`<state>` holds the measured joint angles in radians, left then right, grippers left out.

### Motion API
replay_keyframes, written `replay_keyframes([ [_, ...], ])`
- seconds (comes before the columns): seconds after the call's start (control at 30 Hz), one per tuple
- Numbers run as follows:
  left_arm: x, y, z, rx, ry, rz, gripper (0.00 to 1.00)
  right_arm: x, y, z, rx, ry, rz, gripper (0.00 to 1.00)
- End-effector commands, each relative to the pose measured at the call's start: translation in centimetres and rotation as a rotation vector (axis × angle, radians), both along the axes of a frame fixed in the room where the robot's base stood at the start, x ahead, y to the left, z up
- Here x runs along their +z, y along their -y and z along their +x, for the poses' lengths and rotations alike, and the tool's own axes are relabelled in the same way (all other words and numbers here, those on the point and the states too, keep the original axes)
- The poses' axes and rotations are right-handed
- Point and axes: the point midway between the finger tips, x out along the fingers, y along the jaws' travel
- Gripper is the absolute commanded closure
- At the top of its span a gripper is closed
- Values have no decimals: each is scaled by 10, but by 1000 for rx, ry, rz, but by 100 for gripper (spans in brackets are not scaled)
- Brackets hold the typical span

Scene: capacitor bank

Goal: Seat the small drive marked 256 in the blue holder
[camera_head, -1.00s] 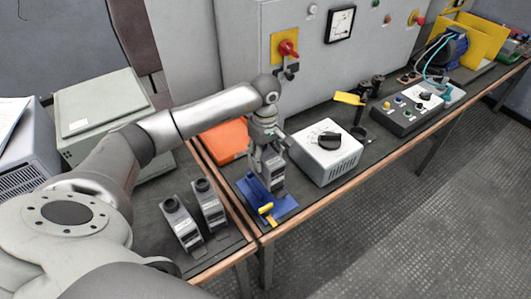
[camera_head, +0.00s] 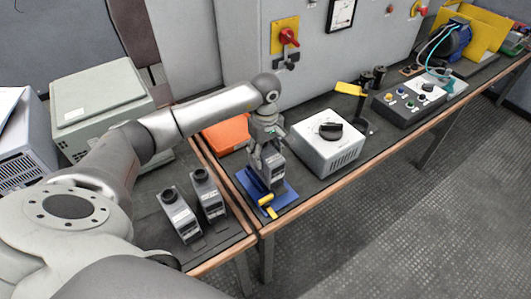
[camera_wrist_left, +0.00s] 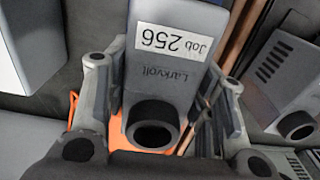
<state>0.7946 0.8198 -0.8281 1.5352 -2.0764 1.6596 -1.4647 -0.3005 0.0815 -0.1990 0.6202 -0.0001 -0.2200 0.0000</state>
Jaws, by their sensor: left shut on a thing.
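The small drive marked 256 (camera_wrist_left: 165,75) is grey with a white label reading "Job 256", upside down in the left wrist view, with a dark round ring at its near end. It also shows in the head view (camera_head: 274,176). My left gripper (camera_head: 268,150) is shut on it, one finger on each side. The blue holder (camera_head: 286,199) lies on the bench below, with yellow parts (camera_head: 266,200) at its front. The drive stands upright over the holder; its lower end overlaps the holder in the picture. I cannot tell whether it touches. My right gripper is not in view.
Two similar drives (camera_head: 180,214) (camera_head: 208,192) stand on the bench to the left. An orange box (camera_head: 226,134) lies behind the holder. A white box with a black knob (camera_head: 325,150) stands close on the right. The bench's front edge is near the holder.

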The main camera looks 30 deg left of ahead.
Motion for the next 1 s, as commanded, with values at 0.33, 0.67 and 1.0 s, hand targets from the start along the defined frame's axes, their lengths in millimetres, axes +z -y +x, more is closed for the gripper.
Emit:
replay_keyframes([
  [0.33, 0, 0, 1, 0, 2, -1, 95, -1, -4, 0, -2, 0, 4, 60],
  [0.67, -8, 0, 0, 0, 2, -1, 95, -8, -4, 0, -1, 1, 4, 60],
  [1.0, -16, 0, 1, 0, 2, -1, 95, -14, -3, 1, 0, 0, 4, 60],
])
